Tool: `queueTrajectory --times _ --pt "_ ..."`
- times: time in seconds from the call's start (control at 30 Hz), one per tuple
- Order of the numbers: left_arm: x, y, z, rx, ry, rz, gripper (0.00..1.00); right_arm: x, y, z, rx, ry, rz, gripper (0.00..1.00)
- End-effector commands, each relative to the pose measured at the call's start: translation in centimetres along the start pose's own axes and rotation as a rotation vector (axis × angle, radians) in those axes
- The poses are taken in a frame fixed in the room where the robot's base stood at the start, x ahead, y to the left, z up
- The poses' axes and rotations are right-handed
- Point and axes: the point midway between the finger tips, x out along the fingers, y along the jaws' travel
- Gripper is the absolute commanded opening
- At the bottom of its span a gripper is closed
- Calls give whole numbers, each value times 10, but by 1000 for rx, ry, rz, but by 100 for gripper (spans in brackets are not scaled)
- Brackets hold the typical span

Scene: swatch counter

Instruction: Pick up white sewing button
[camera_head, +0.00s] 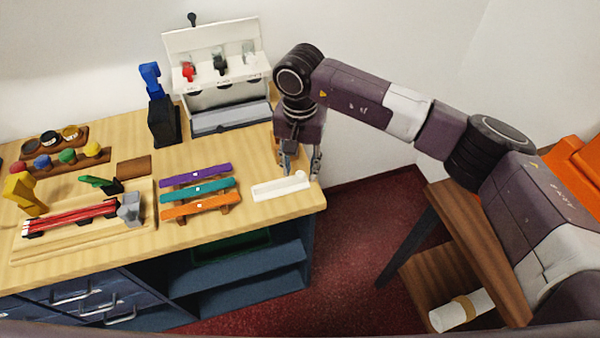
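A long white piece (272,190) lies at the front right of the wooden counter. A small white round thing (299,175), which looks like the sewing button, is at its right end; white on white, its outline is hard to make out. My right gripper (301,172) points down over that end. Its two fingers are apart, one on each side of the round thing, with nothing visibly held. I cannot tell whether they touch the counter. My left gripper is not in view.
Purple (196,175), teal (198,190) and orange (200,206) strips lie left of the white piece. A white stand (215,45) with hanging items is behind. The counter (240,222) ends just right of the gripper. A wooden side table (480,250) stands at right.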

Motion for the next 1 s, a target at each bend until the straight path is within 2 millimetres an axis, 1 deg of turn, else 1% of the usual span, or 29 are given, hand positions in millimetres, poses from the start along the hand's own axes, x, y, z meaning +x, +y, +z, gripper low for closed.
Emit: queueTrajectory --times 0.27,0.5,0.87,1.0 --pt "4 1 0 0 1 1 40 2 0 0 0 0 0 35" --pt "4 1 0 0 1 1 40 2 0 0 0 0 1 9" --pt "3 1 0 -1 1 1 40 1 0 0 0 0 0 8" --pt "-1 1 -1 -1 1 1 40 -1 0 0 1 -1 0 8"
